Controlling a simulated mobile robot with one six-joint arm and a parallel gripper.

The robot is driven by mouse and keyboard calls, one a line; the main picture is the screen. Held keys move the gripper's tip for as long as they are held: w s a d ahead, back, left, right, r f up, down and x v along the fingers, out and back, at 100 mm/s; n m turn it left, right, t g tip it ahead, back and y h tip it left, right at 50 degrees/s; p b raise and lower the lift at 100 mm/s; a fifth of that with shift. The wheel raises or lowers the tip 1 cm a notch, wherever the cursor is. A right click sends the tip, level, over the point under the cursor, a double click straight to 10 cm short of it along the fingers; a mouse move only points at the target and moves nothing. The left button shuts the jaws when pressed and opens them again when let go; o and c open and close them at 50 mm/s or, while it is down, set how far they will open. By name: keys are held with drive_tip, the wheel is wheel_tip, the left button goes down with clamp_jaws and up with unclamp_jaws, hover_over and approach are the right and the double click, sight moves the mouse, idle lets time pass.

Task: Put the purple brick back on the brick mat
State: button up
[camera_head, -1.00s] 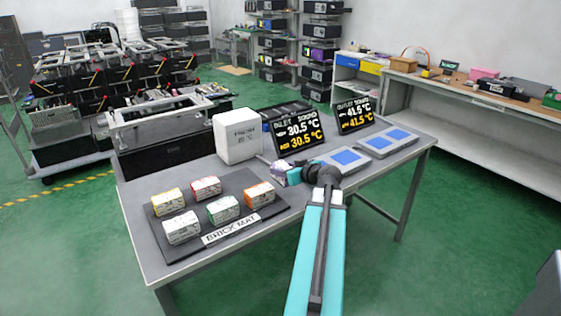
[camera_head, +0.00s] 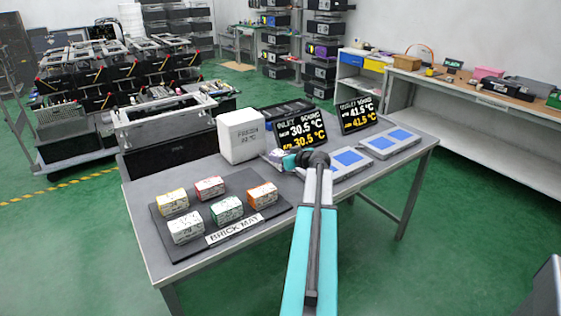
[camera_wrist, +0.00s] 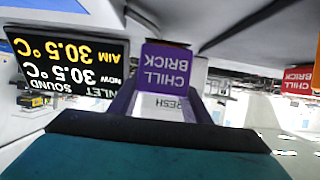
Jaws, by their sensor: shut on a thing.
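The purple brick (camera_wrist: 166,68), lettered CHILL BRICK, appears upside down in the wrist view. My gripper (camera_head: 281,158) is shut on it; in the head view the brick (camera_head: 273,156) is a small purple and pale patch at the gripper's left end, mostly hidden. The gripper is over the table, in front of the left display. The dark brick mat (camera_head: 180,248) lies at the table's left front, left of the gripper and apart from it. Its label reads BRICK MAT. Yellow, red, green, orange and white bricks stand on it.
A white box (camera_head: 240,136) stands between the mat and the displays, close left of the gripper. The left display (camera_head: 300,130) and right display (camera_head: 357,115) stand behind two blue-topped plates (camera_head: 390,143). Bare mat shows between the bricks.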

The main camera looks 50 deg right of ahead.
drive_tip(key=shift+w+d+f, duration=0.1)
drive_tip(key=shift+w+d, duration=0.5)
drive_tip(key=shift+w, duration=0.05)
drive_tip(key=shift+f, duration=0.1)
drive_tip(key=shift+f+p, duration=0.6)
drive_tip(key=shift+f, duration=1.05)
drive_tip(key=shift+f, duration=0.1)
drive_tip(key=o, duration=1.3)
drive_tip(key=b+v, duration=0.2)
drive_tip(key=v, duration=1)
drive_tip(key=shift+a, duration=0.1)
